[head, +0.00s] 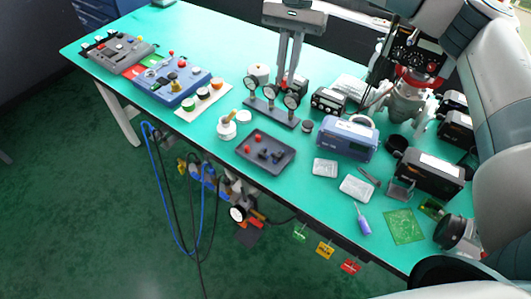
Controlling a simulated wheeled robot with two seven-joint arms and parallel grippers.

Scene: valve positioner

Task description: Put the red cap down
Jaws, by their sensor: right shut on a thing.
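My right gripper (287,78) reaches down from the top centre, its two long fingers close together. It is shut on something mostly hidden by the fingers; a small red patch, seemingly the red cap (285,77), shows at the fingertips. The tips are just behind a row of dial gauges on a dark bar (268,112). I cannot tell how high they are above the table. My left gripper is not in view.
The green table (215,50) holds a dark tray (246,149) with red and black parts, a white card (182,116) with round caps, a blue panel (150,87), and a blue instrument (347,140). Instruments crowd the right side. Free room lies at the back left.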

